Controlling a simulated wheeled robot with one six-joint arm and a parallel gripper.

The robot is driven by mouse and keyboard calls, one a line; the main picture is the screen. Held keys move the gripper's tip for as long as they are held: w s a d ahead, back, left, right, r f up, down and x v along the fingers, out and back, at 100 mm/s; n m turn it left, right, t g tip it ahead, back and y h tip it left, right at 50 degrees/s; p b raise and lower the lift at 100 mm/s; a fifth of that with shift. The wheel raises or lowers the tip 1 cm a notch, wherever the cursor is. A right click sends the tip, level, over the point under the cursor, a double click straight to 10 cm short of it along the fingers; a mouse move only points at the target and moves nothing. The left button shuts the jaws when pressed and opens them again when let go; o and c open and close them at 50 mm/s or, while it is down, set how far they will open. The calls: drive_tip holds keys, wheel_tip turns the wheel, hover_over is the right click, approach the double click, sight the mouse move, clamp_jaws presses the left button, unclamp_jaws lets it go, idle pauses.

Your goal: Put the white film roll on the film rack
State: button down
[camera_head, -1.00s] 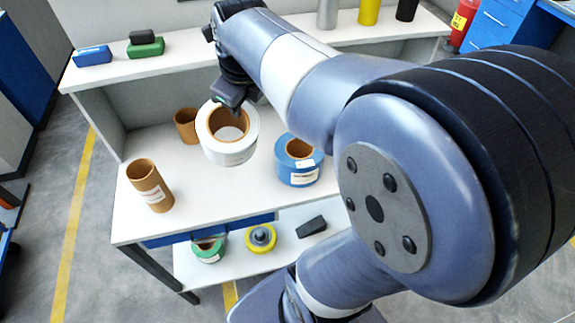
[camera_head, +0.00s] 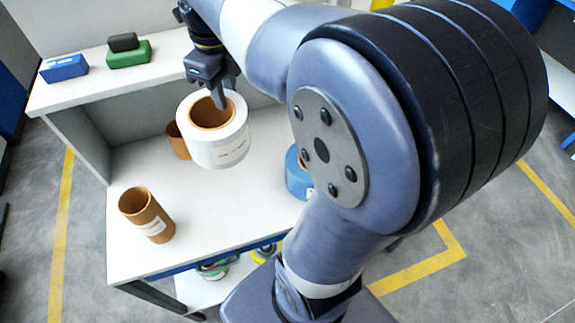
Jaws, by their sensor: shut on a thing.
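The white film roll (camera_head: 228,146) has a brown cardboard core and a small label on its side. My gripper (camera_head: 220,100) is shut on the roll's upper wall, with one finger reaching into the core. The roll appears held above the white tabletop (camera_head: 215,213), in front of a brown cardboard core. I cannot make out the film rack in this view.
A brown core (camera_head: 147,214) stands at the table's front left, another brown core (camera_head: 177,141) behind the roll. A blue roll (camera_head: 297,176) is partly hidden by my arm. Blue (camera_head: 64,68) and green (camera_head: 128,55) boxes lie on the upper shelf.

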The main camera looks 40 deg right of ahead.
sight(228, 115)
drive_tip(key=shift+g, duration=0.5)
drive_tip(key=f+b, duration=0.6)
drive_tip(key=f, duration=0.1)
drive_tip(key=shift+w, duration=0.4)
wheel_tip(228, 115, down, 18)
drive_tip(key=b, duration=0.1)
drive_tip(key=shift+r, duration=0.1)
drive_tip(key=c, duration=1.2)
unclamp_jaws()
drive_tip(key=shift+c, duration=0.2)
wheel_tip(228, 115, up, 12)
